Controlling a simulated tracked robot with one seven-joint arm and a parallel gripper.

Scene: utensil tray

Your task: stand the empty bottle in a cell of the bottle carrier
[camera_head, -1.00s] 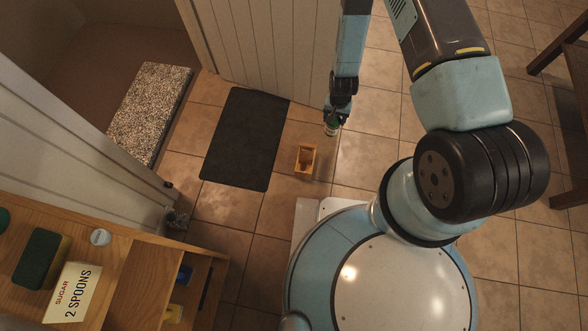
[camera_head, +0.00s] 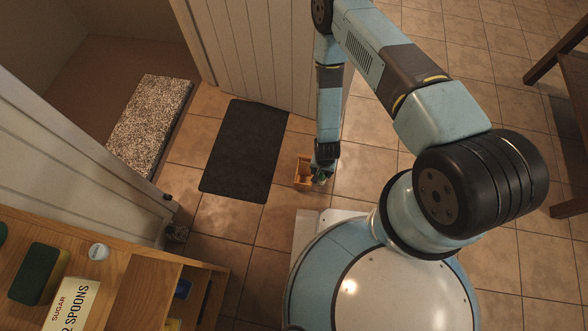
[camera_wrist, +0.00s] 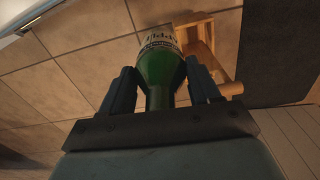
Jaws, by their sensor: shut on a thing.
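A green bottle (camera_wrist: 160,68) with a pale label fills the middle of the wrist view. My gripper (camera_wrist: 162,88) is shut on its neck, a finger on each side. In the head view the bottle (camera_head: 320,179) shows small and green below my gripper (camera_head: 324,168). The wooden bottle carrier (camera_head: 301,172) stands on the tiled floor, just left of the bottle and partly hidden by my gripper. In the wrist view the carrier (camera_wrist: 207,62) is behind and right of the bottle. I cannot tell whether the bottle touches it; its cells are not clear.
A dark mat (camera_head: 244,150) lies left of the carrier. A panelled white door (camera_head: 252,55) stands behind. At lower left a wooden shelf (camera_head: 135,285) holds a sponge (camera_head: 38,272), a white round item (camera_head: 98,252) and a sugar card (camera_head: 75,305). Tiles right of the carrier are clear.

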